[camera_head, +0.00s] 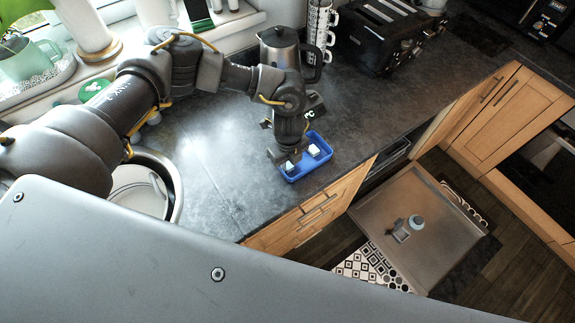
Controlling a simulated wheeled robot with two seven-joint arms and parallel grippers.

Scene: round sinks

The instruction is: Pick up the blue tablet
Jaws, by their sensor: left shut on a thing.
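A small blue tray (318,163) sits on the dark countertop near its front edge. My left gripper (284,158) reaches down over the tray's left end and is shut on a small pale blue-and-white piece, the blue tablet (290,166). The fingers partly hide the tablet, and I cannot tell whether it still touches the tray floor. A second small whitish block (314,150) lies in the right part of the tray, apart from the fingers. My right gripper is out of view.
A steel kettle (279,48), stacked cups (320,25) and a black toaster (382,35) stand behind the tray. A round sink (177,188) lies to the left.

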